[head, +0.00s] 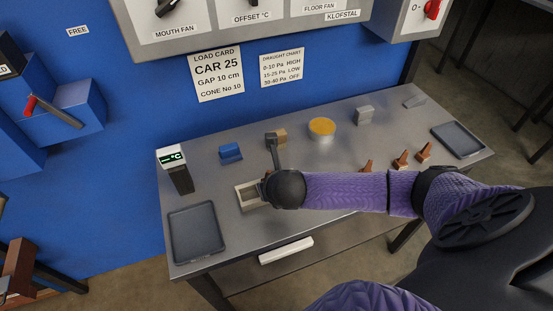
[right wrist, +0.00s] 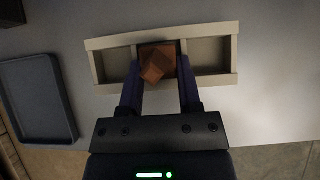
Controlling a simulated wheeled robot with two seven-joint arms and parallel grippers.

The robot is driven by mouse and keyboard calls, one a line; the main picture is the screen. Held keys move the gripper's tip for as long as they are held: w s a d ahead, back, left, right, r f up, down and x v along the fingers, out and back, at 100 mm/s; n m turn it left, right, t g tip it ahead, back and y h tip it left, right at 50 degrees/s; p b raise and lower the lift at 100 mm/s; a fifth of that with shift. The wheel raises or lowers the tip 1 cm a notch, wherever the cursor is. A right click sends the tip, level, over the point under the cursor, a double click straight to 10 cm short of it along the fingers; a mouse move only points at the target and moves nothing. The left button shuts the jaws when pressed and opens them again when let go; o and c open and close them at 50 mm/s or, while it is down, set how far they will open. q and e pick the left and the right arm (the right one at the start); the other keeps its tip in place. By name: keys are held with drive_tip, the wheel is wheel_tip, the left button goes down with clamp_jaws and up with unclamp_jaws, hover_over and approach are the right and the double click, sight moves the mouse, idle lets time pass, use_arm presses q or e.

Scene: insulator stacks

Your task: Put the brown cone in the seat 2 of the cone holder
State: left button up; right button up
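The cone holder (right wrist: 110,64) is a pale tray with three seats in a row. It fills the upper middle of the right wrist view and is partly hidden behind my right gripper in the head view (head: 241,197). The brown cone (right wrist: 153,68) is at the middle seat, its top leaning toward the lower left. The side seats look empty. My right gripper (right wrist: 160,62) has one finger on each side of the cone, with a gap showing at the right finger; it looks open. Its contact with the cone's base is hidden. My left gripper does not show.
A dark tray (head: 197,232) lies at the table's left end, another (head: 458,140) at the right.

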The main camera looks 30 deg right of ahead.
drive_tip(key=s+f+g, duration=0.1)
drive_tip(key=s+f, duration=0.1)
drive_tip(key=shift+s+f, duration=0.1)
drive_tip(key=shift+f, duration=0.25)
drive_tip(key=r+p, duration=0.2)
drive_tip(key=r, duration=0.1)
drive_tip(key=shift+w+a+r+p, duration=0.15)
drive_tip(key=shift+w+a+p, duration=0.1)
drive_tip(key=shift+w+p, duration=0.15)
use_arm(q)
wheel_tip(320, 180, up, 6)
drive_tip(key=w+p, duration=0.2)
drive_tip(key=p, duration=0.1)
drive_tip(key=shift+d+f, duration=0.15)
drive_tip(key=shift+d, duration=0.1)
use_arm(e)
drive_tip(key=v, duration=0.9)
drive_tip(key=shift+s+d+r, duration=0.1)
drive_tip(key=shift+s, duration=0.25)
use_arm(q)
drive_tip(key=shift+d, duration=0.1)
